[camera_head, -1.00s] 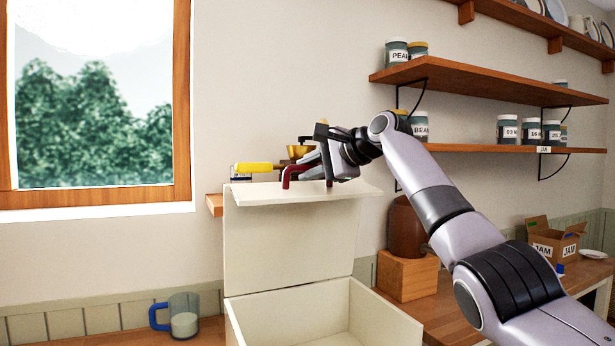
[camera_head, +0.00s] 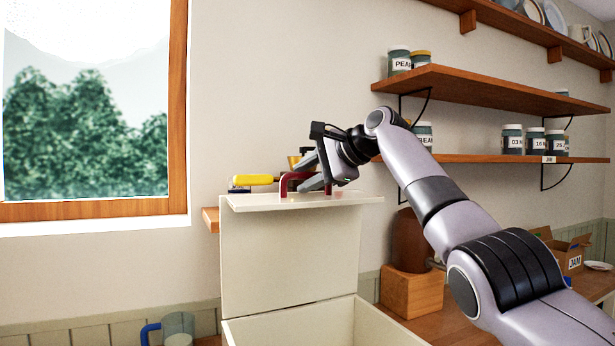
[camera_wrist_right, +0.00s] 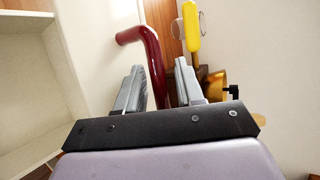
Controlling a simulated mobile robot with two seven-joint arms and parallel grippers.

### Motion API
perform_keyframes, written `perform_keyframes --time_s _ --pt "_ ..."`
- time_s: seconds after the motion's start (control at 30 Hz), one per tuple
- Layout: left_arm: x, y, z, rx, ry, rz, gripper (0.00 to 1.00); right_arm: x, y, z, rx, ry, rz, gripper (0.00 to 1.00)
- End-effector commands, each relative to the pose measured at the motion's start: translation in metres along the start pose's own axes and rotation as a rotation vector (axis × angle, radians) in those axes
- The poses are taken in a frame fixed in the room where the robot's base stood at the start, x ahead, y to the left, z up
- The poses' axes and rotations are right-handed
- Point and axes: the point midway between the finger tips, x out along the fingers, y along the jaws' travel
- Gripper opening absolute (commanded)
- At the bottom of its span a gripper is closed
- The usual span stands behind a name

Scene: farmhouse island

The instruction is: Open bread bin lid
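The bread bin (camera_head: 300,325) is a cream box at the lower middle of the head view. Its lid (camera_head: 290,255) stands raised above the back of the box, with a narrow panel jutting out along its top. A dark red bar handle (camera_head: 290,177) sits on that panel. My right gripper (camera_head: 308,183) is at the handle. In the right wrist view, the right gripper (camera_wrist_right: 160,90) has its fingers apart, and the red handle (camera_wrist_right: 155,62) passes between them with gaps showing on both sides. My left gripper is not in view.
A yellow-handled object (camera_head: 253,180) and brass-coloured items lie behind the lid. A blue-handled mug (camera_head: 177,328) stands left of the bin. A wooden block (camera_head: 412,292) and a jam box (camera_head: 572,256) stand to the right. Shelves with jars (camera_head: 400,62) hang above.

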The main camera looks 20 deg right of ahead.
Motion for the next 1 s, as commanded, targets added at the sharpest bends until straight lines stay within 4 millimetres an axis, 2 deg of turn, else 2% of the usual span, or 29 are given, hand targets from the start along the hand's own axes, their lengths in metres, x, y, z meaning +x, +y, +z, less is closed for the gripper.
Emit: perform_keyframes --time_s 0.37,0.6,0.8,1.0 --pt "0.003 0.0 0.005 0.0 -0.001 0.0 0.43 -0.004 0.002 -0.001 0.0 0.0 0.0 0.38" --pt "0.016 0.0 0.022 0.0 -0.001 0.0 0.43 -0.037 0.003 -0.001 -0.002 0.001 -0.004 0.38" --pt "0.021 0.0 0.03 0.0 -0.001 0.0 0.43 -0.065 0.001 0.0 -0.001 0.0 -0.003 0.38" --pt "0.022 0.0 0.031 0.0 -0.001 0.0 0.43 -0.072 0.0 0.0 0.0 0.0 0.0 0.38"
